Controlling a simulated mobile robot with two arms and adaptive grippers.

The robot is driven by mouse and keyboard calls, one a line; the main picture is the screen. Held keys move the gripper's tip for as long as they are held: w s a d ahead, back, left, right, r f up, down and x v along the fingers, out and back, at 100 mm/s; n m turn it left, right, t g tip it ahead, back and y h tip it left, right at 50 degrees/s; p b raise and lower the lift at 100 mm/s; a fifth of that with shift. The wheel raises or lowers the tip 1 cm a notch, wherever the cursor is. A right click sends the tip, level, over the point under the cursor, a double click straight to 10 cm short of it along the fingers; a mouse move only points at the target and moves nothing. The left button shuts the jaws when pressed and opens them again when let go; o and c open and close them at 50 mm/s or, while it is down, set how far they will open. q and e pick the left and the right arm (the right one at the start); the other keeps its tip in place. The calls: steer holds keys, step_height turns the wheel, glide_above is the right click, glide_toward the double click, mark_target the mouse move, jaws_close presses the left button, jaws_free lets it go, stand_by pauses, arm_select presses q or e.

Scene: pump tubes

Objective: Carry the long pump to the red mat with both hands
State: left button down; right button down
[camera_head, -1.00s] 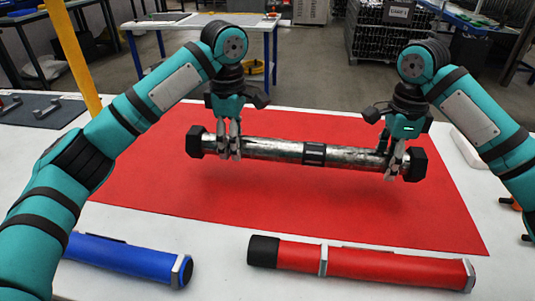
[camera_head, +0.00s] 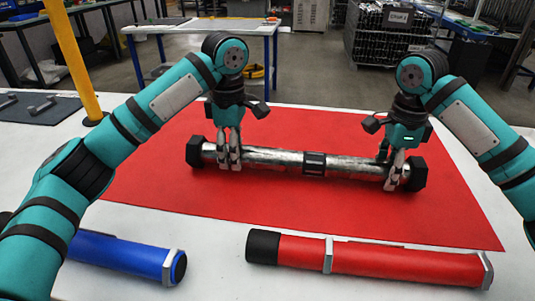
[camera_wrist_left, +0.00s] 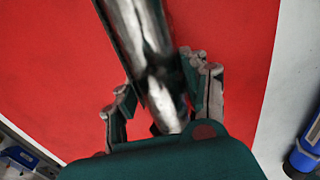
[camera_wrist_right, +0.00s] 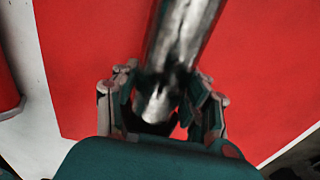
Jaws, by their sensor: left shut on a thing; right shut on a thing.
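The long pump (camera_head: 275,160) is a silver tube with black hexagonal ends and a black band in its middle. It lies level across the middle of the red mat (camera_head: 300,208), on the mat or very close above it; I cannot tell which. My left gripper (camera_head: 229,158) is shut on the tube near its left end. My right gripper (camera_head: 393,175) is shut on the tube near its right end. The tube also runs between the fingers in the left wrist view (camera_wrist_left: 145,40) and in the right wrist view (camera_wrist_right: 180,45).
A blue pump (camera_head: 120,257) and a red pump (camera_head: 375,262) lie on the white table (camera_head: 215,265) in front of the mat. A yellow post (camera_head: 72,60) stands at the back left. A dark mat (camera_head: 40,112) with grey parts lies at the far left.

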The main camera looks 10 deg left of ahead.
arm_select(q)
steer(key=c, duration=1.1)
jaws_free()
steer(key=shift+f, duration=0.2)
arm_select(e)
steer(key=c, duration=1.1)
jaws_free()
steer(key=shift+f, duration=0.15)
arm_select(q)
steer(key=o, duration=0.4)
steer(key=shift+r, duration=0.1)
arm_select(e)
steer(key=o, duration=0.4)
arm_select(q)
steer(key=shift+o, duration=0.2)
arm_select(e)
steer(key=shift+r, duration=0.65)
step_height(320, 180, up, 11)
steer(key=shift+f, duration=0.1)
arm_select(q)
step_height(320, 180, up, 12)
